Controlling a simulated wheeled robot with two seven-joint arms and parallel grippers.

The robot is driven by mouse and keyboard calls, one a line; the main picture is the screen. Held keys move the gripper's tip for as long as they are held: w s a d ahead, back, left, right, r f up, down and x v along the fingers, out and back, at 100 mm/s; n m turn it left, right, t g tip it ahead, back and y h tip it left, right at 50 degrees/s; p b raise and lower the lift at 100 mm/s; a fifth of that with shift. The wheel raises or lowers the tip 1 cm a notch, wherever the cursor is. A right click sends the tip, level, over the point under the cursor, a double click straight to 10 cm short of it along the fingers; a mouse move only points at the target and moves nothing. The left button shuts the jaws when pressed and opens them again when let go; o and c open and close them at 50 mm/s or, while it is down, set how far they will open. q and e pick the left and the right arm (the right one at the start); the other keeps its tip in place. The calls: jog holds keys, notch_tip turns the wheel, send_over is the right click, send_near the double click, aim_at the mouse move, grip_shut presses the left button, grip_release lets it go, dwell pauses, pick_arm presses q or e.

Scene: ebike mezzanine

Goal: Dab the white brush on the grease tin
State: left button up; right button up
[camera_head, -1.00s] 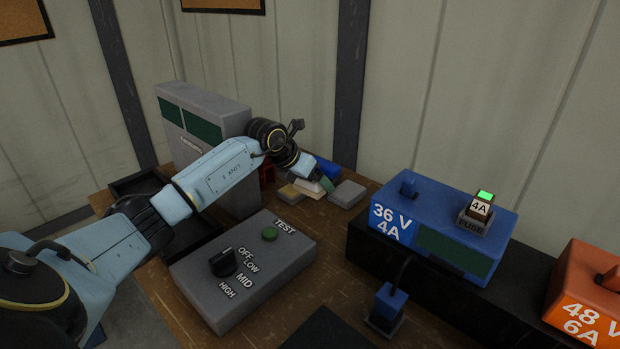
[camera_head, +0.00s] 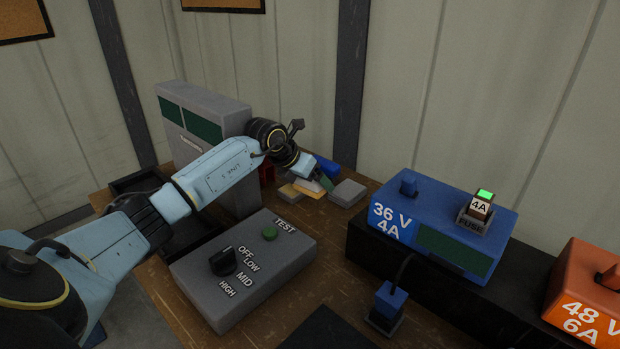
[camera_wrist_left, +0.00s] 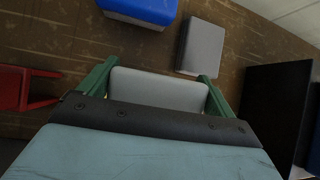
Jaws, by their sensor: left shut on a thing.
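My left gripper (camera_head: 326,184) reaches to the far part of the bench. In the left wrist view its green fingers (camera_wrist_left: 155,88) are shut on a pale, block-like thing, taken as the white brush (camera_wrist_left: 158,90). Only its broad pale face shows; any bristles are hidden. In the head view the brush is small and partly hidden by the gripper, close above a yellowish piece (camera_head: 313,193). A flat grey block (camera_head: 347,193) lies just right of the gripper; it also shows in the wrist view (camera_wrist_left: 202,48). I cannot tell which thing is the grease tin. My right gripper is out of view.
A blue block (camera_wrist_left: 140,10) and a red item (camera_wrist_left: 28,88) lie near the gripper. A tall grey cabinet (camera_head: 208,122) stands behind my arm, a grey TEST box (camera_head: 243,270) in front. A blue 36 V unit (camera_head: 440,222) and an orange 48 V unit (camera_head: 585,295) stand right.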

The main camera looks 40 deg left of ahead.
pick_arm(q)
notch_tip(320, 180, up, 2)
jog(key=shift+p, duration=0.85)
jog(key=shift+r+p, duration=1.85)
jog(key=shift+r, duration=0.7)
jog(key=shift+f, duration=0.1)
